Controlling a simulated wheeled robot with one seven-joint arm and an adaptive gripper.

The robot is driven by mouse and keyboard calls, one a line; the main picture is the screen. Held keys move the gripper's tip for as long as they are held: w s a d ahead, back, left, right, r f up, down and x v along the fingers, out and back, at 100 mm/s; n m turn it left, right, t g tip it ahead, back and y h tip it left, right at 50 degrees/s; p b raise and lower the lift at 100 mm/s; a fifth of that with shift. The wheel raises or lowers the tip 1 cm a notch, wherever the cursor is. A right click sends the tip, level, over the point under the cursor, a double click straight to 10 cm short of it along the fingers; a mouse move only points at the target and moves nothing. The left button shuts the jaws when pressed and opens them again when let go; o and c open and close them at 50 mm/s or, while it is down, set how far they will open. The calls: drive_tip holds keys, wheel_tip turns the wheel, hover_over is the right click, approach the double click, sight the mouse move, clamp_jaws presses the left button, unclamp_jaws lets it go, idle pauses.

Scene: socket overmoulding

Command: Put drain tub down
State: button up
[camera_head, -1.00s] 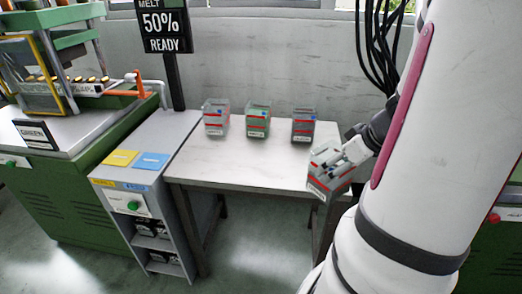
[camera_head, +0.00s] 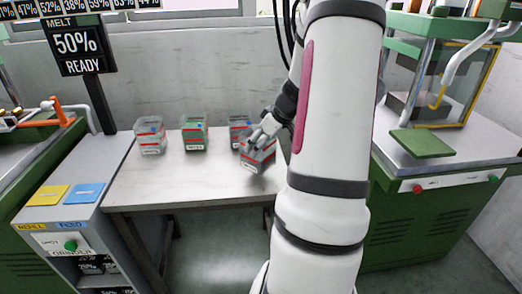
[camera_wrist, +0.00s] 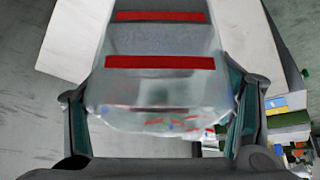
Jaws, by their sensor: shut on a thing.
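My gripper (camera_head: 264,131) is shut on a clear grey tub (camera_head: 257,158) with red stripes and a white label, at the right end of the white table (camera_head: 190,180). The tub looks tilted in the head view. I cannot tell whether it touches the table. In the wrist view the tub (camera_wrist: 160,85) fills the space between both fingers (camera_wrist: 160,118), with two red bands facing the camera. Three similar tubs stand along the back of the table: a left tub (camera_head: 150,136), a middle tub (camera_head: 194,133) and a right tub (camera_head: 239,131), which is close behind my gripper.
A grey grinder cabinet (camera_head: 72,215) with yellow and blue pads stands left of the table. A sign (camera_head: 81,48) reading "50% READY" rises behind it. A green machine (camera_head: 430,170) stands at the right. The table's front middle is clear.

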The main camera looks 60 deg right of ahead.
drive_tip(key=shift+w+d, duration=0.2)
drive_tip(key=shift+w, duration=0.1)
drive_tip(key=shift+f, duration=1.8)
drive_tip(key=shift+f+b, duration=0.15)
drive_tip(key=shift+b, duration=0.3)
drive_tip(key=o, duration=1.9)
drive_tip(key=shift+r+p, duration=0.2)
drive_tip(key=shift+p, duration=0.15)
